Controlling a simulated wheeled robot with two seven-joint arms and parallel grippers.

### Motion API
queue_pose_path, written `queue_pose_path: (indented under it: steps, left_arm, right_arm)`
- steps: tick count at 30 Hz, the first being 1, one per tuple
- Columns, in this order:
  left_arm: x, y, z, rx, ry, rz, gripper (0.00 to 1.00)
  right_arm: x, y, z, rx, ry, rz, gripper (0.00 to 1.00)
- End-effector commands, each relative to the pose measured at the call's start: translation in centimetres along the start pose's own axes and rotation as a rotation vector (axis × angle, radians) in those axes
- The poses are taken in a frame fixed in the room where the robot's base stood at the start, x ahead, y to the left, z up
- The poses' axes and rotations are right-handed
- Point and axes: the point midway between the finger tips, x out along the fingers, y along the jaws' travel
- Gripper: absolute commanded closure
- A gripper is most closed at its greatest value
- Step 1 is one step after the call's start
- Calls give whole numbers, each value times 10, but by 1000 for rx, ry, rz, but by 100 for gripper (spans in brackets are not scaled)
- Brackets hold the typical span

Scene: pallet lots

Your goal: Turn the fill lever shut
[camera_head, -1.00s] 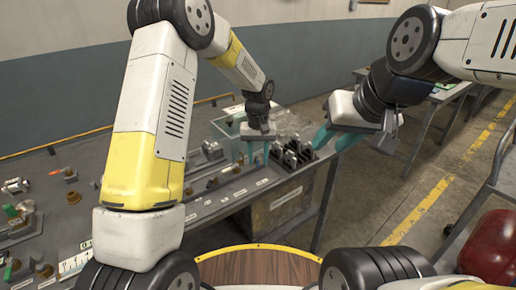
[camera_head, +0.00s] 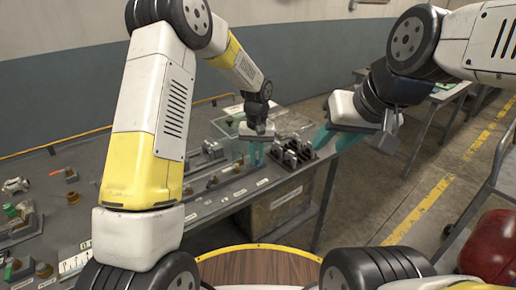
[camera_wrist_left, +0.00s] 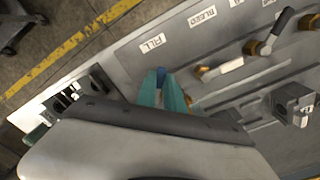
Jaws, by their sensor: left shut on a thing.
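My left gripper (camera_head: 256,158) reaches down at the bench's front edge. In the left wrist view its teal fingers (camera_wrist_left: 164,92) are closed together on a small blue piece, seemingly the fill lever (camera_wrist_left: 161,74), beside the upside-down FILL label (camera_wrist_left: 152,42). The rest of that lever is hidden by the fingers and wrist, so its angle cannot be told. My right gripper (camera_head: 334,138) is open and empty, right of the bench corner.
A pale lever (camera_wrist_left: 222,68) on a brass fitting lies near the BLEED label (camera_wrist_left: 201,17). A grey lever (camera_wrist_left: 284,22) stands farther right. A dark rack (camera_head: 292,152) sits just right of my left gripper.

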Motion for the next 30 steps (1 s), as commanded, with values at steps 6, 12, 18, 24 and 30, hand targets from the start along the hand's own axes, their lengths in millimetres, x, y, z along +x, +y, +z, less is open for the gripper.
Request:
queue_pose_path:
  steps: [6, 12, 18, 24, 30]
  left_arm:
    - [0, -7, -1, 164, 0, 0, 100]
    - [0, -14, -3, 354, 1, 0, 100]
    - [0, -21, -6, 535, 1, 0, 100]
    - [0, -26, -10, 687, 1, 0, 100]
    - [0, -29, -12, 794, 0, 0, 100]
  right_arm:
    - [0, 0, 0, 0, 0, 0, 64]
    - [0, 0, 0, 0, 0, 0, 64]
    - [0, 0, 0, 0, 0, 0, 64]
    - [0, 0, 0, 0, 0, 0, 64]
    - [0, 0, 0, 0, 0, 0, 64]
